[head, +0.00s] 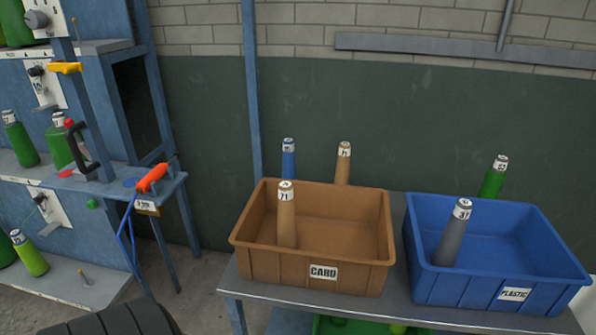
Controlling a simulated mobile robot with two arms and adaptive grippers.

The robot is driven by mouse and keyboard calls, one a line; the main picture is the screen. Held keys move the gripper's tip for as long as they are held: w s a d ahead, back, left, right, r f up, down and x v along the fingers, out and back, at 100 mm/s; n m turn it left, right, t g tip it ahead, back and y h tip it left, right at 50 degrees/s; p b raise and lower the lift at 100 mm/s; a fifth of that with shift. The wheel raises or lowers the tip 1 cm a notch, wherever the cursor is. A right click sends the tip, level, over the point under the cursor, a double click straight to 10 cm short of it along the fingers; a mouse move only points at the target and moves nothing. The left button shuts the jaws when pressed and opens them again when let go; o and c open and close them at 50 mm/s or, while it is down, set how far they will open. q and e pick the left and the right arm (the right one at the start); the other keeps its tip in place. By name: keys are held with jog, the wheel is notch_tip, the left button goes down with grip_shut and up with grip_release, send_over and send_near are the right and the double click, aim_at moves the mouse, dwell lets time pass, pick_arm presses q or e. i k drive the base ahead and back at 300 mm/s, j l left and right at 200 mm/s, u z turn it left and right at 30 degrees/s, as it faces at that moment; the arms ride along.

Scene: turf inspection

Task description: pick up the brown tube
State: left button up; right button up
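Two tan-brown tubes show in the head view. One brown tube (286,222) with a white cap label, seemingly reading 71, stands nearly upright inside the brown crate (312,270) marked CARD, towards its left side. A second brown tube (343,168) with a white label stands behind that crate, tilted slightly; its lower part is hidden by the crate's back rim. Neither of my grippers is in view, and nothing touches either tube.
A blue tube (288,164) stands behind the brown crate. A blue crate (495,288) marked PLASTIC holds a grey tube (451,238); a green tube (492,182) is behind it. Both crates sit on a grey table (398,308). A blue rack (108,200) with green bottles is left.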

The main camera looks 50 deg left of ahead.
aim_at(341, 173)
jog(key=u, duration=1.2)
jog(key=k+l, duration=0.15)
jog(key=l, duration=0.1)
